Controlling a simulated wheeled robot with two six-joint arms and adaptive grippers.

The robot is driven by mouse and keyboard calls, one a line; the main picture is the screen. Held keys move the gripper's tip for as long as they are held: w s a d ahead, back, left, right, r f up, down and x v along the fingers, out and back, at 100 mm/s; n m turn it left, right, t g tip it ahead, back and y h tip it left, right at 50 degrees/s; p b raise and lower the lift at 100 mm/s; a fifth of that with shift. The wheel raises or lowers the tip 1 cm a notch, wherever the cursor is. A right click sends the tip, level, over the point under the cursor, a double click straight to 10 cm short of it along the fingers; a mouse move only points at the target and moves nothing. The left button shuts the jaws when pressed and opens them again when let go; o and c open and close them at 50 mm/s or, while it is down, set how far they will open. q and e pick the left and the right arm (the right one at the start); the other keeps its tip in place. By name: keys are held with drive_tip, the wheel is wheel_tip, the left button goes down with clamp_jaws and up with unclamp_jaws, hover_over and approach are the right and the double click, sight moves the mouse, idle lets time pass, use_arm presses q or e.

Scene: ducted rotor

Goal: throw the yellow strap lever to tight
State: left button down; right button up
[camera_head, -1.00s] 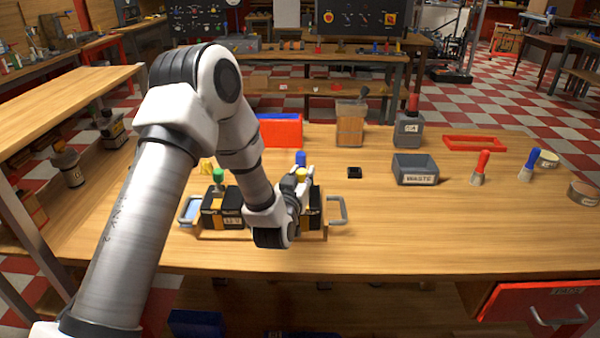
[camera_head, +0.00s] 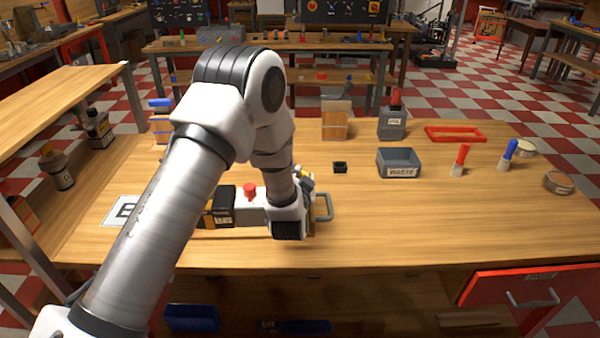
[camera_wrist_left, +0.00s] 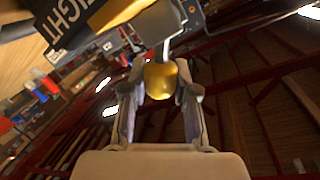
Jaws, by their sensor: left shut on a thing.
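My left gripper (camera_wrist_left: 160,100) is shut on the round yellow knob of the strap lever (camera_wrist_left: 160,82), with one finger on each side. The lever's grey stem rises from the knob in the left wrist view, beside a black block (camera_wrist_left: 80,22) marked with letters ending in IGHT. In the head view my left gripper (camera_head: 306,184) is at the right end of the strap fixture (camera_head: 252,212), and the wrist hides the yellow knob. A red-knobbed lever (camera_head: 250,189) and a black block (camera_head: 223,206) show left of the wrist. My right gripper is not in view.
A small black block (camera_head: 340,167) and a WASTE bin (camera_head: 398,163) lie farther right. The front right bench top is clear. A marked white plate (camera_head: 121,211) lies left.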

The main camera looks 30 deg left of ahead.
use_arm(q)
drive_tip(key=shift+f, duration=0.1)
idle(0.3)
drive_tip(key=c, duration=0.9)
unclamp_jaws()
drive_tip(key=shift+d, duration=0.1)
drive_tip(key=shift+o, duration=0.2)
drive_tip(key=v, duration=1.2)
drive_tip(key=shift+w, duration=0.1)
